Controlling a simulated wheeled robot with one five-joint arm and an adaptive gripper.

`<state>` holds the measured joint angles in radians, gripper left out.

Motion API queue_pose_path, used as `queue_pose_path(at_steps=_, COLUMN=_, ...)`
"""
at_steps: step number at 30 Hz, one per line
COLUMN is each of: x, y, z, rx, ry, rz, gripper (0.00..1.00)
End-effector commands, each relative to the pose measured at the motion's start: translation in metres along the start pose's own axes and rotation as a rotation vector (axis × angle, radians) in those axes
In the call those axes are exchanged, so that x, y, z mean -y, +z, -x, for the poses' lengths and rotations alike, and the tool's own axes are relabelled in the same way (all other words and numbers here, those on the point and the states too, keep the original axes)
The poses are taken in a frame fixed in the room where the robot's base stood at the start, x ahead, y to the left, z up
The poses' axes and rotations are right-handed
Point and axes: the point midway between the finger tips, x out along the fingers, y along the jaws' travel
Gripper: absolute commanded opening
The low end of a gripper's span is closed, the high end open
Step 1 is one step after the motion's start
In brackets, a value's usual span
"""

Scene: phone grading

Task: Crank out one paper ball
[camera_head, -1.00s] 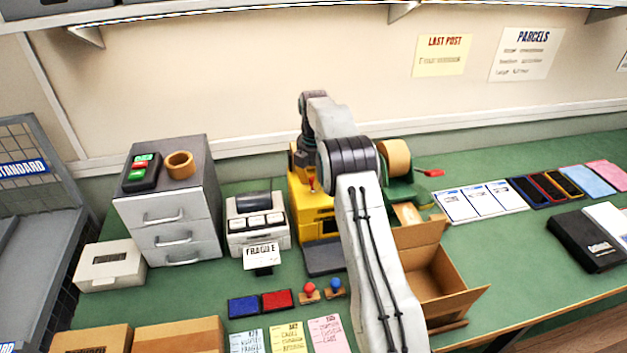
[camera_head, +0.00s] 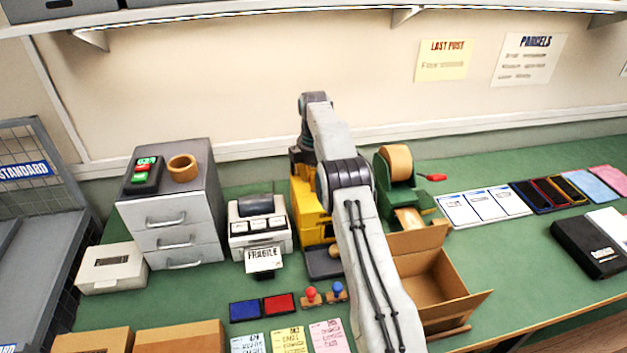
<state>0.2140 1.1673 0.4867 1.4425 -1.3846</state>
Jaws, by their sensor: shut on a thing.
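The yellow machine (camera_head: 312,222) stands at the back middle of the green bench, partly covered by my arm. A dark tray (camera_head: 322,263) sits at its front, and I see no paper ball on its visible part. My arm reaches over the bench and bends down at the machine's upper back. My gripper (camera_head: 303,163) is there as a dark shape, shut on what seems to be the machine's crank handle. My forearm hides the fingertips and the handle.
A green dispenser (camera_head: 397,185) with a brown roll and red-tipped lever stands right of my arm. An open cardboard box (camera_head: 432,282) is in front of it. A label printer (camera_head: 259,228) stands close left, and stamps (camera_head: 325,294) lie in front.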

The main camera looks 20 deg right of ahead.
Motion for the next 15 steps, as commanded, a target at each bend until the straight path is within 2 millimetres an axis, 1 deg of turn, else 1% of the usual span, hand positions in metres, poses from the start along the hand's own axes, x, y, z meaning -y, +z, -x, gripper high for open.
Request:
queue_pose_path(at_steps=1, x=0.0013, y=-0.0003, z=-0.0026, rx=0.001, ry=-0.006, rz=0.001, gripper=0.24)
queue_pose_path(at_steps=9, x=0.0008, y=-0.0001, z=-0.0013, rx=0.001, ry=-0.003, rz=0.002, gripper=0.48)
queue_pose_path(at_steps=10, x=0.0007, y=-0.0001, z=-0.0012, rx=0.001, ry=-0.003, rz=0.002, gripper=0.49)
queue_pose_path(at_steps=15, x=0.0005, y=0.0000, z=-0.0008, rx=0.000, ry=-0.002, rz=0.002, gripper=0.49)
